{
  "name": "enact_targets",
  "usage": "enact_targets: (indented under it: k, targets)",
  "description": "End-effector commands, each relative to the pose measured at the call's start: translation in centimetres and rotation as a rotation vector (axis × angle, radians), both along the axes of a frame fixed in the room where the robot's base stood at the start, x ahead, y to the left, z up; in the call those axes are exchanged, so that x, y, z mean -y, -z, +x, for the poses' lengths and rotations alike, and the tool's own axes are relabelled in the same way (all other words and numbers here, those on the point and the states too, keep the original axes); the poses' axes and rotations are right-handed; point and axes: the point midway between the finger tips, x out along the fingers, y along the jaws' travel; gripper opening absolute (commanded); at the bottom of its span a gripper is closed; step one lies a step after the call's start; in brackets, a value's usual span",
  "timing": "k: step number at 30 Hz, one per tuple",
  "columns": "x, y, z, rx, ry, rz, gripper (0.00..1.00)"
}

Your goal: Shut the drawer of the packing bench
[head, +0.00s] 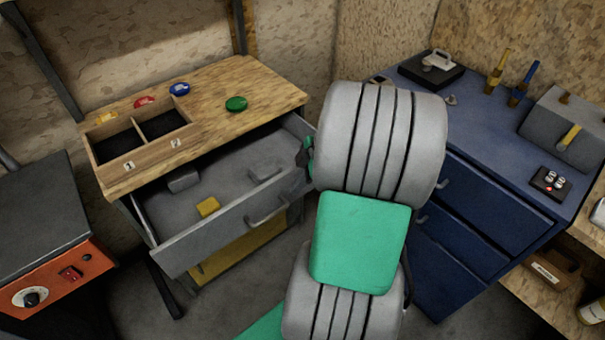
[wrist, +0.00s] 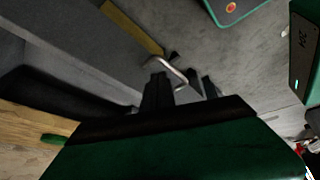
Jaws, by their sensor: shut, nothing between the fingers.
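The packing bench (head: 215,88) has a wooden top and a grey drawer that stands pulled well out. The drawer front (head: 200,247) carries a metal bar handle (head: 268,214). Inside the drawer lie a grey block (head: 183,180) and a yellow block (head: 208,207). My gripper (head: 304,154) is mostly hidden behind my arm in the head view, at the drawer's right side. In the wrist view, my gripper (wrist: 181,88) is shut and empty, with its dark fingers close to a metal handle (wrist: 166,70). I cannot tell whether they touch it.
A two-part wooden tray (head: 140,137) and coloured discs, one green (head: 236,104), sit on the bench top. A blue drawer cabinet (head: 465,215) stands at right. A black and orange unit (head: 55,275) stands at left. Floor (head: 140,300) shows in front of the drawer.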

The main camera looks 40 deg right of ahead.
Motion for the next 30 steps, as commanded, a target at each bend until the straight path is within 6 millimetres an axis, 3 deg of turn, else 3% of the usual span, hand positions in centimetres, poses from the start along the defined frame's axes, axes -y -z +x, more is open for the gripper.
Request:
enact_targets:
  k: [1, 3, 6, 8, 14, 25, 30]
  targets:
    - [3.0, -0.4, -1.2, 0.074, -0.065, 0.006, 0.0]
    - [5.8, 0.0, -2.5, 0.187, -0.173, -0.01, 0.0]
    - [8.4, 0.3, -4.0, 0.304, -0.273, -0.048, 0.0]
    - [9.0, 0.4, -4.4, 0.342, -0.305, -0.064, 0.0]
    - [8.5, 2.0, -3.7, 0.36, -0.328, -0.072, 0.0]
    - [5.4, 8.4, 0.0, 0.357, -0.327, -0.07, 0.0]
    - [5.5, 8.4, 2.9, 0.358, -0.329, -0.076, 0.0]
